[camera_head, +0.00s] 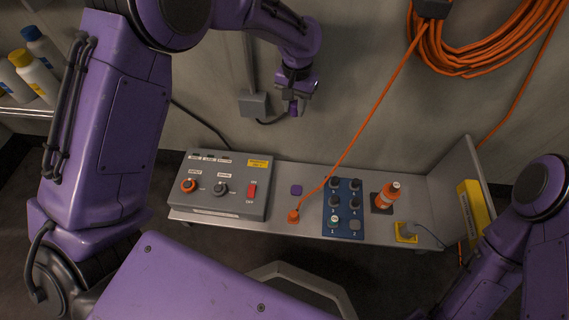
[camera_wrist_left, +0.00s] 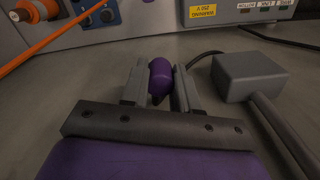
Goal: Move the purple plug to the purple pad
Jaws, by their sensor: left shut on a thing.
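My left gripper (camera_head: 298,100) is in the air in front of the back wall, above and behind the shelf. In the left wrist view its two grey fingers (camera_wrist_left: 160,88) are shut on the purple plug (camera_wrist_left: 161,72), a rounded purple piece. The plug's lower part is hidden between the fingers. The purple pad (camera_head: 296,190) is a small dark purple square on the grey shelf, between the control box and the blue block. The plug is well apart from the pad. My right gripper is out of view.
The control box (camera_head: 228,207) with knobs stands left of the pad. An orange plug (camera_head: 293,216) with its cord lies close in front of it. A grey wall box (camera_head: 254,105) is beside the gripper.

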